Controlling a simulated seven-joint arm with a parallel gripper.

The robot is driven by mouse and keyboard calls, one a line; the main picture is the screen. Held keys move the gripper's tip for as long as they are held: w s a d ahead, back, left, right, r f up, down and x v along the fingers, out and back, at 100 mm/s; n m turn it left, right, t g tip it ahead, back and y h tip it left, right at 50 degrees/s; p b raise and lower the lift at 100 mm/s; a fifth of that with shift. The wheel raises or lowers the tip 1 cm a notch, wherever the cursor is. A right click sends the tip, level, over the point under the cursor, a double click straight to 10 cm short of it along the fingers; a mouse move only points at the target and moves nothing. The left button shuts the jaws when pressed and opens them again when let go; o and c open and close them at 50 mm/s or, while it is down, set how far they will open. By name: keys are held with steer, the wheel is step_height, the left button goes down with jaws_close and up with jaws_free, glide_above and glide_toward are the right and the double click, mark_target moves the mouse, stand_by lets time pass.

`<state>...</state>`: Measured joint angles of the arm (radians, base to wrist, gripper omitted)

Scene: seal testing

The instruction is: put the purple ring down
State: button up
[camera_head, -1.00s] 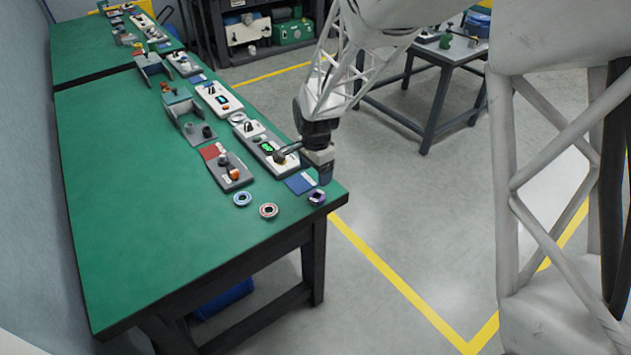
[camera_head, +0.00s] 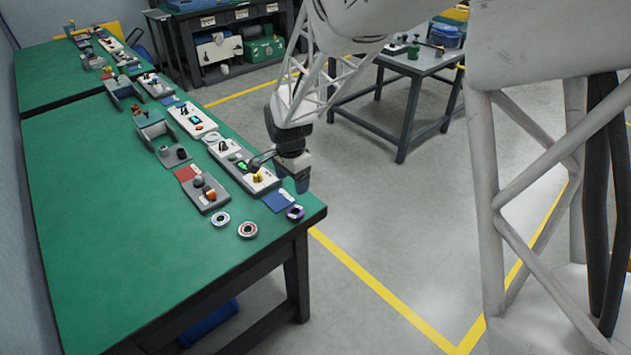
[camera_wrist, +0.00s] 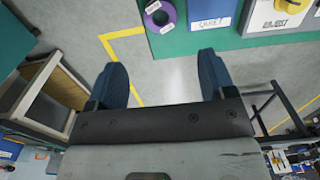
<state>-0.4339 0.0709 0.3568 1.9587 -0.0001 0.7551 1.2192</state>
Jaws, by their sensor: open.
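The purple ring (camera_head: 295,213) lies on the green table (camera_head: 150,260) near its front right corner, beside a blue card. In the wrist view the purple ring (camera_wrist: 160,17) lies flat on the green surface at the top, with pale labels on it. My gripper (camera_head: 303,184) is above the table's right edge, just beyond the ring. In the wrist view my gripper (camera_wrist: 165,85) is open and empty, its two blue fingers spread wide. The ring is apart from the fingers, ahead of them.
A blue-and-white ring (camera_head: 220,219) and a red-and-white ring (camera_head: 248,230) lie left of the purple one. The left part of the table is clear.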

steer(key=shift+r, duration=0.1)
steer(key=s+d+r+n+t, duration=0.1)
steer(key=s+d+r+n, duration=0.2)
steer(key=s+d+r, duration=0.8)
steer(key=s+d+r+n+t, duration=0.1)
steer(key=s+d+r+n, duration=0.2)
steer(key=s+d+r, duration=0.7)
steer(key=s+d+f+n, duration=0.2)
steer(key=s+d, duration=0.5)
steer(key=s, duration=0.3)
steer(key=shift+s+d+f+n+t, duration=0.15)
steer(key=shift+s+d+n+t, duration=0.15)
steer(key=shift+n, duration=0.1)
